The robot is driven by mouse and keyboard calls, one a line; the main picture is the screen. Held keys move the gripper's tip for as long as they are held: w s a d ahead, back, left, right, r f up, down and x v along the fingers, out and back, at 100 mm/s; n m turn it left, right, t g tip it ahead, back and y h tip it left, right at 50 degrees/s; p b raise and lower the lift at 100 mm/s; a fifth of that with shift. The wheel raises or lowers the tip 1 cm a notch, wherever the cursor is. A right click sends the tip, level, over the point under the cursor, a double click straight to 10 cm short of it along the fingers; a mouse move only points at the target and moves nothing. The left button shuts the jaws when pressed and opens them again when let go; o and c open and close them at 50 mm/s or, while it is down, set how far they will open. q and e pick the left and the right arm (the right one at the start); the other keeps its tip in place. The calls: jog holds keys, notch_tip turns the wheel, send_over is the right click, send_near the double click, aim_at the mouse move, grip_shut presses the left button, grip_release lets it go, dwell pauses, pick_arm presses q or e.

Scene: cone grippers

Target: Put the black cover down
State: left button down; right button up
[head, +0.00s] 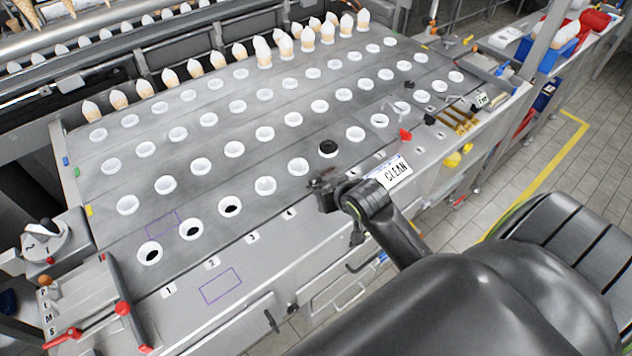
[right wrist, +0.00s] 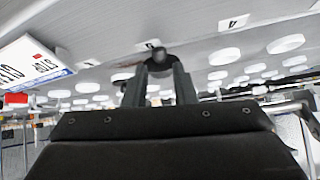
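My right gripper (head: 324,190) is low over the front edge of the grey counter, with its arm coming in from the lower right. In the right wrist view its two fingers (right wrist: 160,82) stand on either side of a small round black cover (right wrist: 160,58) and appear shut on it. The cover's underside is hidden. Another black cover (head: 328,148) sits on a white-rimmed hole just beyond the gripper in the head view. My left gripper is in neither view.
Rows of white-rimmed holes fill the counter (head: 215,119); the front-left ones (head: 150,252) look black inside. White-topped cones (head: 262,52) stand along the back. A CLEAN sign (head: 394,172) is right of the gripper. A purple outline (head: 220,286) marks bare counter at the front left.

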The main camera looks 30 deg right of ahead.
aim_at(317, 185)
jog(key=shift+w+f+p, duration=0.3)
jog(key=shift+w, duration=0.05)
jog(key=x, duration=0.3)
jog(key=shift+d+p, duration=0.1)
jog(key=shift+p, duration=0.3)
jog(key=shift+w+f, duration=0.4)
jog(key=shift+f, duration=0.1)
grip_shut()
jog(key=shift+r, duration=0.15)
